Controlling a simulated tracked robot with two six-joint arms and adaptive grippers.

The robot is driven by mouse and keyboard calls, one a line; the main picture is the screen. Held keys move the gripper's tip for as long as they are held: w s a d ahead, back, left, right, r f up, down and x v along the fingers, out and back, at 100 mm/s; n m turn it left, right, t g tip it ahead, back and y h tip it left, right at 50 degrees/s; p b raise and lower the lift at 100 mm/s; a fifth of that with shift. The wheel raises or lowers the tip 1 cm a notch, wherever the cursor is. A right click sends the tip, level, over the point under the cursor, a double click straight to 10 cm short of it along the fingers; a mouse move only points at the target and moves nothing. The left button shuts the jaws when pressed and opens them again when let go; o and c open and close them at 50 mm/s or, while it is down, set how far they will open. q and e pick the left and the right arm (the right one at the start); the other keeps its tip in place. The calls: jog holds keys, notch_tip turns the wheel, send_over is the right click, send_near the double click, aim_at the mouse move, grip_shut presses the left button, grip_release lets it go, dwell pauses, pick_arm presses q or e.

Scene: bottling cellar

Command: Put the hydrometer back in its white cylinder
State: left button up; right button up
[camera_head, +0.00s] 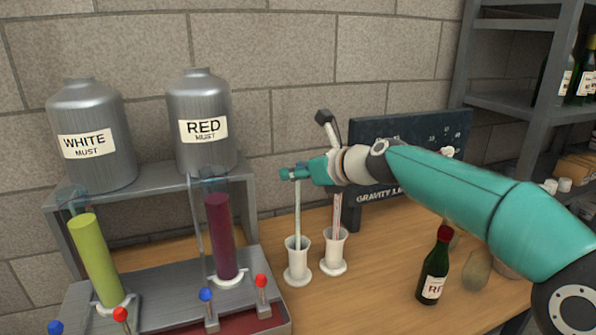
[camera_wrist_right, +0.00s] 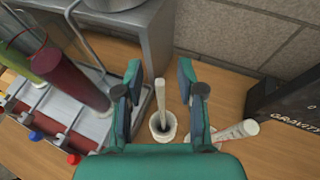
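A pale thin hydrometer (camera_head: 297,213) stands upright with its lower end inside the left white cylinder (camera_head: 297,270). In the right wrist view the hydrometer (camera_wrist_right: 161,100) rises out of the cylinder's mouth (camera_wrist_right: 163,132). My right gripper (camera_head: 291,173) is at the top of the stem. In the wrist view my right gripper's fingers (camera_wrist_right: 160,92) are apart, with the stem between them and a gap on each side. The lower end is hidden in the cylinder. My left gripper is not in view.
A second white cylinder (camera_head: 333,262) holding a red-marked stem (camera_head: 337,215) stands close on the right. The red tube (camera_head: 221,238) and levered rack (camera_head: 180,290) are to the left. A dark board (camera_head: 405,135) stands behind; a bottle (camera_head: 435,265) stands front right.

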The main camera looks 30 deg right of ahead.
jog(key=v, duration=1.2)
jog(key=shift+f, duration=0.1)
jog(key=shift+d, duration=0.1)
